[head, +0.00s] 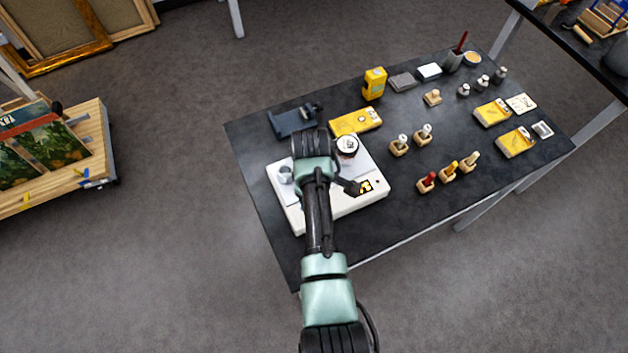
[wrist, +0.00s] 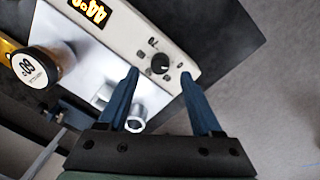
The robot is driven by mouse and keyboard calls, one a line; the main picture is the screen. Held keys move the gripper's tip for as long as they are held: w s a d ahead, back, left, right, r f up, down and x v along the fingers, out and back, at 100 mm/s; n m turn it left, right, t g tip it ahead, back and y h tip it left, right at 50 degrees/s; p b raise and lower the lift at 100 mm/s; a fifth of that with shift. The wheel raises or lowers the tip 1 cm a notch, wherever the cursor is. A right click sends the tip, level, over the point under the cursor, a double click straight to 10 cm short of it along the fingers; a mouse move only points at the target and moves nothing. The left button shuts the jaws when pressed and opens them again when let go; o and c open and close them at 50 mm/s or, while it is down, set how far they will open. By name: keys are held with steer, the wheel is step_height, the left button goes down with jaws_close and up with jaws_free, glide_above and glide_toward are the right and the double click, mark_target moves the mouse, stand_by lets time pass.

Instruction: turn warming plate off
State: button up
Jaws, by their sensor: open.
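The white warming plate (head: 350,206) sits at the near left of the dark table; its lit display (head: 365,187) shows right of my arm. In the wrist view the plate's panel (wrist: 196,62) carries the lit orange display (wrist: 88,10), a dark round knob (wrist: 160,63) and a small button or lamp beside it. My gripper (wrist: 160,73) is open; its blue fingers stand apart with the knob in the gap near their tips. I cannot tell whether either finger touches it. In the head view my arm covers part of the plate, and the knob is hidden.
A jar (head: 347,147) stands on the plate; a labelled jar lid (wrist: 32,66) shows in the wrist view. Yellow boxes (head: 356,121) and several wood-based tools (head: 447,172) occupy the table to the right.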

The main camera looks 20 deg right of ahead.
step_height(320, 180, up, 9)
steer(key=b, duration=0.1)
steer(key=shift+s+a, duration=0.2)
steer(key=shift+a, duration=0.05)
stand_by(0.4)
